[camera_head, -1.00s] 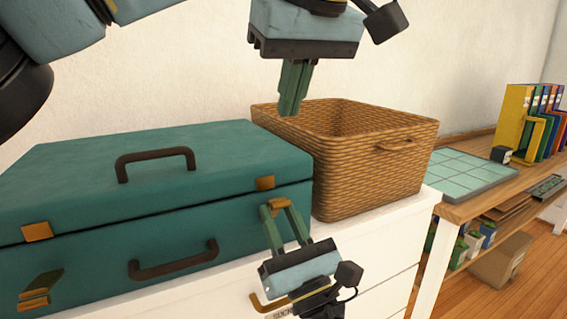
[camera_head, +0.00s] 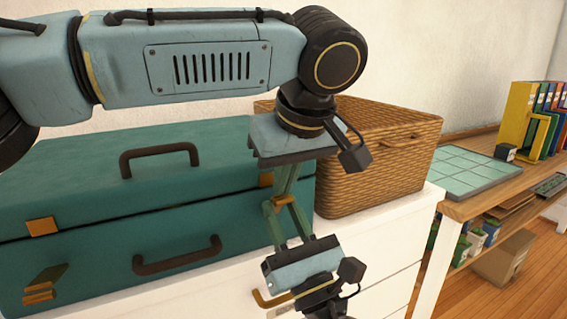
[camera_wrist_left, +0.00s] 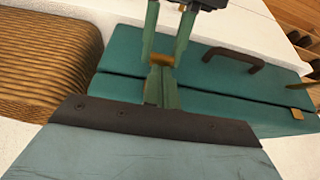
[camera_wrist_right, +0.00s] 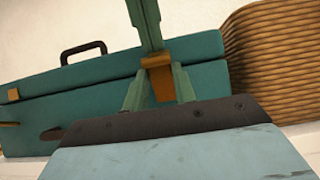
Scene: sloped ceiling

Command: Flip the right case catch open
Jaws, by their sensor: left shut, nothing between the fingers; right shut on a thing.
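The teal case (camera_head: 90,185) lies shut on the white cabinet. Its brass right catch (camera_head: 285,200) is at the right end of the front. The right gripper (camera_head: 282,205) comes up from below with one finger on each side of this catch; the catch also shows between its fingers in the right wrist view (camera_wrist_right: 158,80). The left gripper (camera_head: 283,193) reaches down from above, shut and empty, its fingertips at the top of the catch. Whether they touch it is unclear. The left catch (camera_head: 40,287) sticks out from the front, below a brass plate (camera_head: 42,226) on the lid.
A wicker basket (camera_head: 385,165) stands close to the right of the case. Dark handles stand on the lid (camera_head: 160,158) and front (camera_head: 178,257). A wooden shelf (camera_head: 475,205) with a green tiled board (camera_head: 470,172) and binders is farther right. My left arm crosses above the case.

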